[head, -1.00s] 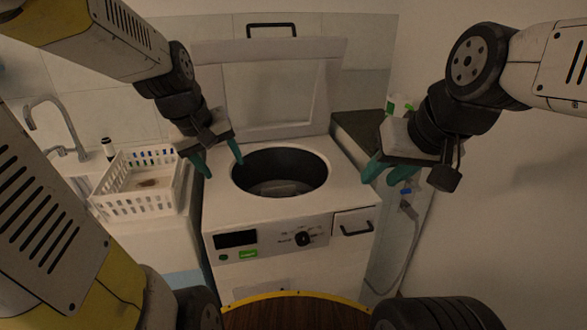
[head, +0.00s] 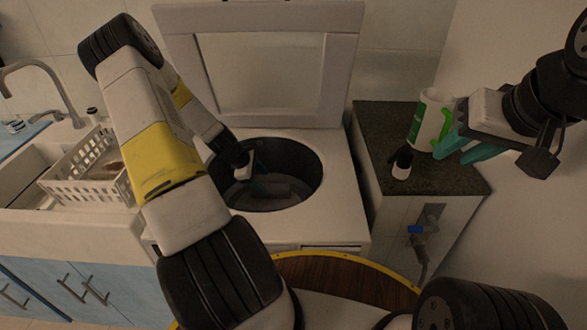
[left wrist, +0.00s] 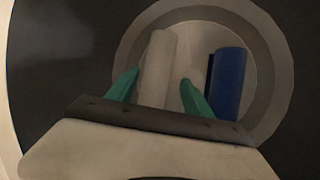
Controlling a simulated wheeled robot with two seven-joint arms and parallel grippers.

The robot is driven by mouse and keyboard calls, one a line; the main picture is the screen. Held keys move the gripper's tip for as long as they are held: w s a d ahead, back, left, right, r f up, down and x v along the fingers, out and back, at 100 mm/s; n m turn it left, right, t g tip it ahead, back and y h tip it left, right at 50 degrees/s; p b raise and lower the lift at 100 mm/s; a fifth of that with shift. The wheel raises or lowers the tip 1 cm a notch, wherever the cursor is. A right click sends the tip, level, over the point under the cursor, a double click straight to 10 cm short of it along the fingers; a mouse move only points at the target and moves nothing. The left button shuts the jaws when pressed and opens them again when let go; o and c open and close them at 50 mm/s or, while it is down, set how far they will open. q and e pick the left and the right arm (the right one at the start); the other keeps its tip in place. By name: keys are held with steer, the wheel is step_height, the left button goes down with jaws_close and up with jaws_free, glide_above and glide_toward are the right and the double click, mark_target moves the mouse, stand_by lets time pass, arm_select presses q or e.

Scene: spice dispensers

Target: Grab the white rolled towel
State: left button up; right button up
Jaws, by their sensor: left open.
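In the left wrist view a white rolled towel (left wrist: 158,62) lies in the round drum, beside a blue roll (left wrist: 228,82) on its right. My left gripper (left wrist: 160,82) is open, with one teal finger on each side of the white towel in this view. I cannot tell whether they touch it or are level with it. In the head view my left gripper (head: 256,172) reaches down into the drum of the top-loading washer (head: 340,190), where the rolls are dim. My right gripper (head: 450,157) is open and empty, in front of the counter at the right.
The washer lid (head: 265,65) stands open behind the drum. The drum rim (head: 318,165) surrounds my left gripper. A white basket (head: 85,180) stands by the sink.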

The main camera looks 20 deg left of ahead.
mark_target(270, 187)
arm_select(q)
steer(key=x, duration=0.7)
steer(key=shift+w+a+f, duration=0.1)
steer(key=shift+w+f, duration=0.05)
steer(key=shift+f, duration=0.1)
steer(key=shift+r, duration=0.1)
steer(key=c, duration=1.2)
